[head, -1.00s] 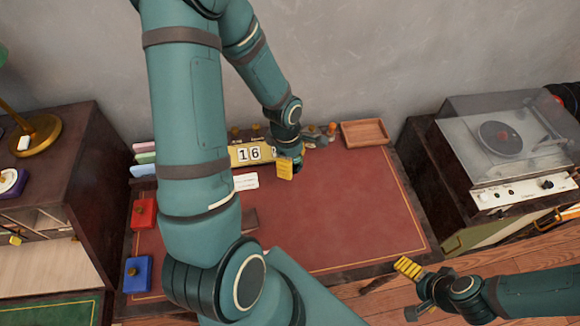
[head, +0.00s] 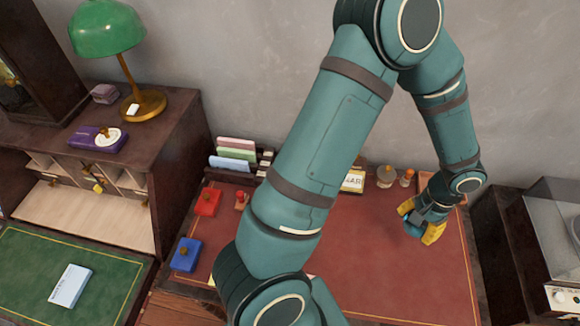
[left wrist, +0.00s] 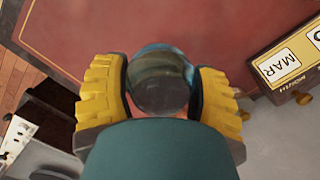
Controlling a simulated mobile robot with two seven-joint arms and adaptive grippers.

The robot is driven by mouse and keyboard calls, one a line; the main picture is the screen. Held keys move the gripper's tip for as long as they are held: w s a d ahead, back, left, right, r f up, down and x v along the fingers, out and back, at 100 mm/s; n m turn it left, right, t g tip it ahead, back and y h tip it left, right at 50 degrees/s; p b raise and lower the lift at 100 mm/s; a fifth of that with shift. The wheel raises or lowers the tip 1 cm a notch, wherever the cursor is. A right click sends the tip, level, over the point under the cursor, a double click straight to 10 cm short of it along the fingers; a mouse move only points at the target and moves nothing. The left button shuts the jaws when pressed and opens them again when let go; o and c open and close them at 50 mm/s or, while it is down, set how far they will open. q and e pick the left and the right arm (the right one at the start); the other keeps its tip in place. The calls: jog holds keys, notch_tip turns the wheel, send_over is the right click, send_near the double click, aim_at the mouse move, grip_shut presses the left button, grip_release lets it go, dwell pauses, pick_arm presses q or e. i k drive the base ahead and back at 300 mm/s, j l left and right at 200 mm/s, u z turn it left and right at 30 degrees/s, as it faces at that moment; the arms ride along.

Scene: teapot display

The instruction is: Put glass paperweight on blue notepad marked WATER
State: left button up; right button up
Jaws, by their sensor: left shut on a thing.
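The glass paperweight (left wrist: 160,78) is a clear, dark-tinted ball between the yellow fingers of my left gripper (left wrist: 162,92) in the left wrist view. In the head view my left gripper (head: 422,222) is shut on it above the right part of the red desk top, and the paperweight (head: 412,226) shows only as a small bluish patch. The light blue notepad (head: 70,286) lies on the green mat at the lower left, with small dark lettering along one edge that is hard to read. My right gripper is out of view.
The green mat (head: 30,262) is bare around the notepad. A dark wood cabinet (head: 175,150) with a green lamp (head: 108,28) stands between the mat and the red desk (head: 385,275). A blue box (head: 186,255) and red box (head: 207,201) sit at the desk's left side.

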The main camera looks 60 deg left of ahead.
aim_at(69, 285)
jog(key=k+j, duration=0.1)
jog(key=k, duration=0.65)
jog(key=k+j+u, duration=0.2)
jog(key=k, duration=0.15)
jog(key=k+u, duration=0.15)
jog(key=k, duration=0.15)
jog(key=u, duration=1.5)
